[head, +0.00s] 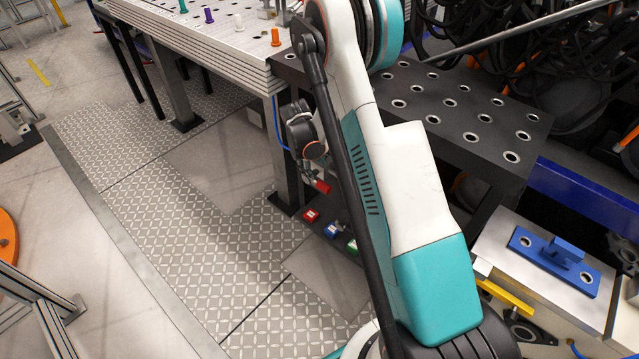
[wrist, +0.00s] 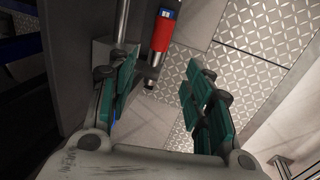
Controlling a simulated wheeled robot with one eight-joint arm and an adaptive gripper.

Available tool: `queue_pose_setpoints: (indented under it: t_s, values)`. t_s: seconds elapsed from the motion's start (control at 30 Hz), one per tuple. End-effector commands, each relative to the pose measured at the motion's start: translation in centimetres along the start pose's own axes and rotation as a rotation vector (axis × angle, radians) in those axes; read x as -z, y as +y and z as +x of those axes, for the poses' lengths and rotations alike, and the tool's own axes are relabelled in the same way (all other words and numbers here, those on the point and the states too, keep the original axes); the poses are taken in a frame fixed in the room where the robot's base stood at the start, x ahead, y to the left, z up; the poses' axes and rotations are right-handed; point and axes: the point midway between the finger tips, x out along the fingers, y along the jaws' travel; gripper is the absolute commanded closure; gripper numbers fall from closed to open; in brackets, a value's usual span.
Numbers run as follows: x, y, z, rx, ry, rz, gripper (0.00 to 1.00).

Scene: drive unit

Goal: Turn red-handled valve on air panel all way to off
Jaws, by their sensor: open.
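A red handle (wrist: 161,34) shows in the wrist view at the top, left of centre, with a blue end cap and a metal stem. My gripper (wrist: 160,78) is open, its teal-padded fingers apart on either side of the stem's lower end. The red part lies ahead of the fingertips, and no contact with it is visible.
Red, blue and green small blocks (head: 333,230) sit low below the handle. A black perforated shelf (head: 450,105) is behind my arm. Patterned floor plates (head: 190,235) to the left are clear.

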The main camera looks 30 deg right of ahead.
Motion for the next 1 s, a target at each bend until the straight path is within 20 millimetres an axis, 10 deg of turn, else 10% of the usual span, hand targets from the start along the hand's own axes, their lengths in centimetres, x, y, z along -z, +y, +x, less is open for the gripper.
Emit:
queue_pose_setpoints:
  t_s: [0.6, 1.0]
  values:
    - [0.0, -0.1, 11.2, 0.000, 0.000, 0.002, 0.53]
    - [0.0, 0.0, 12.7, 0.000, 0.001, 0.001, 0.53]
